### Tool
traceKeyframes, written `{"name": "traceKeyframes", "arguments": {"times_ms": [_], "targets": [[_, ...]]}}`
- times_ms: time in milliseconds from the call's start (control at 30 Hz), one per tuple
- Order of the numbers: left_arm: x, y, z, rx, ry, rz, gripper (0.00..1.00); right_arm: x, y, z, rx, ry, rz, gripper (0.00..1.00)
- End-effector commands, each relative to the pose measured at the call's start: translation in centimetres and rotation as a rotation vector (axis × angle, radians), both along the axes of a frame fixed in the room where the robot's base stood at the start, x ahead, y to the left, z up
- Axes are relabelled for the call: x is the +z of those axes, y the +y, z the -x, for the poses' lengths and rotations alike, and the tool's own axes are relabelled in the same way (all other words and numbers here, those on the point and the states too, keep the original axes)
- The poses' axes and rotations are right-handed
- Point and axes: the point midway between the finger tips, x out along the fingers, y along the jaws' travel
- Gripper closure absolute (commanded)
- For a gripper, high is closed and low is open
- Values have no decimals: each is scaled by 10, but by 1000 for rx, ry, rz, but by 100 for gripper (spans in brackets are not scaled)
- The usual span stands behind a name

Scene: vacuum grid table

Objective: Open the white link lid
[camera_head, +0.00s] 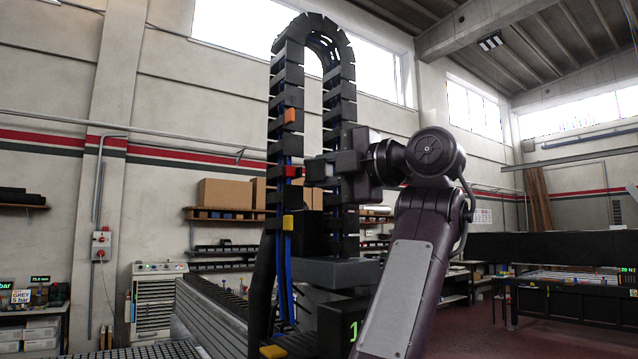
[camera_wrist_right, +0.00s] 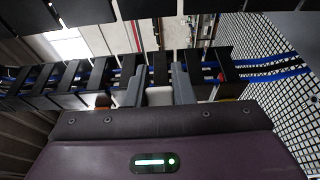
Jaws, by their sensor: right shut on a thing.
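The tall black cable chain (camera_head: 283,120) stands as an upright loop with blue cables inside. The white link lid (camera_wrist_right: 158,96) shows in the wrist view between the two grey fingers of my right gripper (camera_wrist_right: 158,86). My right gripper (camera_head: 312,171) reaches in from the right in the head view and is shut on the white lid at the chain. In the head view the gripper mostly hides this lid. Whether the lid has swung away from its link I cannot tell. My left gripper is in neither view.
A red lid (camera_head: 293,171) sits just left of my fingertips, an orange lid (camera_head: 290,115) above, and a yellow lid (camera_head: 288,222) below. Another yellow piece (camera_head: 272,352) is at the bottom. Cardboard boxes (camera_head: 226,193) stand on a shelf behind.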

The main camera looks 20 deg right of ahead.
Motion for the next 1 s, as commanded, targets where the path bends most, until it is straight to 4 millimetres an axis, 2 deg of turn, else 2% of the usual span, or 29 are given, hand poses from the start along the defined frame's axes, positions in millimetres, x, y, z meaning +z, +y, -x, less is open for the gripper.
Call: {"name": "traceKeyframes", "arguments": {"times_ms": [333, 367, 533, 833, 1000], "targets": [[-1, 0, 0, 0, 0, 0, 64, -3, -1, -2, 2, 9, 0, 100], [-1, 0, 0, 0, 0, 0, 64, -3, -1, -2, 2, 9, 0, 77], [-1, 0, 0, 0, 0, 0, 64, -2, -1, -1, 1, 6, -1, 56], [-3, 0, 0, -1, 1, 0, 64, -2, -2, 2, 0, 2, -1, 56], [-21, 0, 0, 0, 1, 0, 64, -5, -13, 20, -1, -1, -3, 56]]}}
